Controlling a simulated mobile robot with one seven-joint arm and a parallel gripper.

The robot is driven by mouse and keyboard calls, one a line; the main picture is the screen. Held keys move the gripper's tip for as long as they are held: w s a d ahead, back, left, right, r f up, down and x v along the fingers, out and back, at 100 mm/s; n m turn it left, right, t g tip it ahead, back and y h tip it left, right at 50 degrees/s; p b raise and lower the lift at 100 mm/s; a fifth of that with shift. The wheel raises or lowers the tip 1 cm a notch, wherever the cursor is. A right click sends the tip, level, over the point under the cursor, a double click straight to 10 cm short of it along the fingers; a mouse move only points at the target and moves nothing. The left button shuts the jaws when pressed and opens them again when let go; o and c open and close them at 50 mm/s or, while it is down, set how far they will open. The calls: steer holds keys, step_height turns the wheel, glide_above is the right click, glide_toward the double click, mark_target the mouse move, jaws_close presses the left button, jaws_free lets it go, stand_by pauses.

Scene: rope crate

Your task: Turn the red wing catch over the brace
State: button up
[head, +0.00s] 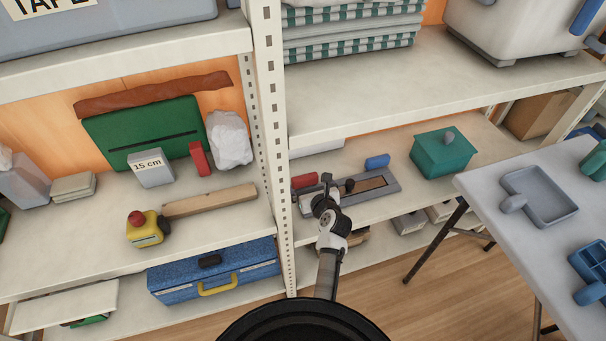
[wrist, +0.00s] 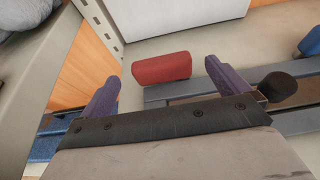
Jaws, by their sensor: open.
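The red wing catch (head: 305,181) is a rounded red block on the middle shelf, by the left end of a grey frame (head: 392,187). In the wrist view the red catch (wrist: 161,68) shows beyond and between my fingertips, apart from both. The brace seems to be the brown wooden strip (head: 369,184) lying in the frame, with a black knob (wrist: 278,84) near my right finger. A blue catch (head: 377,161) sits at the frame's back edge. My gripper (head: 326,186) is open and empty, and hides part of the frame in the head view.
A white perforated post (head: 277,130) stands left of the frame, and a shelf (head: 440,82) overhangs it. A teal box (head: 443,153) is to the right. A grey table (head: 530,245) with trays stands at the right front.

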mark_target(304, 175)
steer(key=x, duration=0.7)
steer(key=c, duration=1.5)
